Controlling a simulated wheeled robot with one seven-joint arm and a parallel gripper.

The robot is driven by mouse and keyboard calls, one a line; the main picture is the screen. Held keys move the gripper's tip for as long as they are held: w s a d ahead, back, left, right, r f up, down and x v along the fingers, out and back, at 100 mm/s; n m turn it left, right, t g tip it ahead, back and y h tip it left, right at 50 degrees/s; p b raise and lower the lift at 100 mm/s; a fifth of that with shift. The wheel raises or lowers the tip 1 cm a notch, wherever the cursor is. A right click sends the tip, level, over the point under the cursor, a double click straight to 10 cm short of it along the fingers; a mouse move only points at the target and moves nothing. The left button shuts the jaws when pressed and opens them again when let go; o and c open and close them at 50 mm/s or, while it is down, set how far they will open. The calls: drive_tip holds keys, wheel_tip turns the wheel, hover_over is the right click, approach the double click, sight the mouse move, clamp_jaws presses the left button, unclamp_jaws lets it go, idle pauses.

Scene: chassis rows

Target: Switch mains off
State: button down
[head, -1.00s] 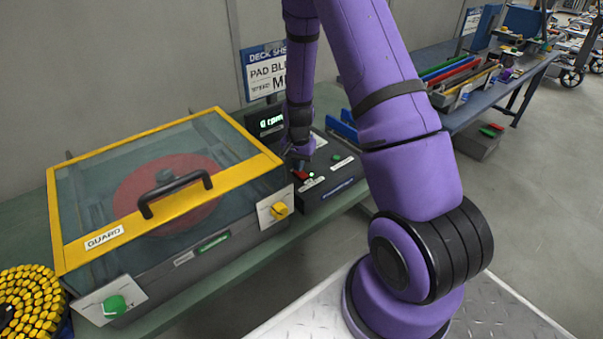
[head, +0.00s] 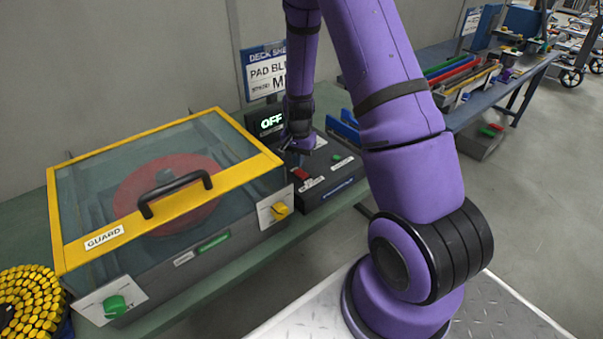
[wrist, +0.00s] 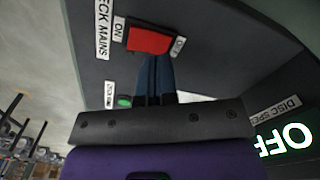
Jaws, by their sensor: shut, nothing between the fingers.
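The red mains switch (wrist: 150,40) sits on the dark control box, between a label reading ON and another small label, beside a "…CK MAINS" label. It also shows in the head view (head: 300,174).
The machine's clear guard with a yellow frame (head: 107,236) is closed over a red disc (head: 150,190). A yellow knob (head: 280,209) and a green knob (head: 114,306) are on its front. A green button (wrist: 124,101) is near the switch. Blue racks stand behind my arm.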

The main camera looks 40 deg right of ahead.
sight(298, 171)
drive_tip(key=shift+r, duration=2.15)
drive_tip(key=s+a+r+n+t, duration=0.1)
drive_tip(key=s+a+r+n, duration=0.25)
drive_tip(key=r, duration=0.75)
drive_tip(key=s+a+r+n+t, duration=0.2)
drive_tip(key=s+a+r, duration=0.2)
drive_tip(key=r, duration=0.8)
drive_tip(key=s+a+r+n+t, duration=0.1)
drive_tip(key=s+a+r+n, duration=0.1)
drive_tip(key=s+r, duration=0.3)
drive_tip(key=s+a+r+n+t, duration=0.1)
drive_tip(key=s+a+r+n, duration=0.2)
drive_tip(key=s, duration=1.1)
wheel_tip(298, 171, up, 3)
drive_tip(key=shift+a+r+n, duration=0.1)
drive_tip(key=shift+a+n, duration=0.2)
drive_tip(key=shift+n, duration=0.25)
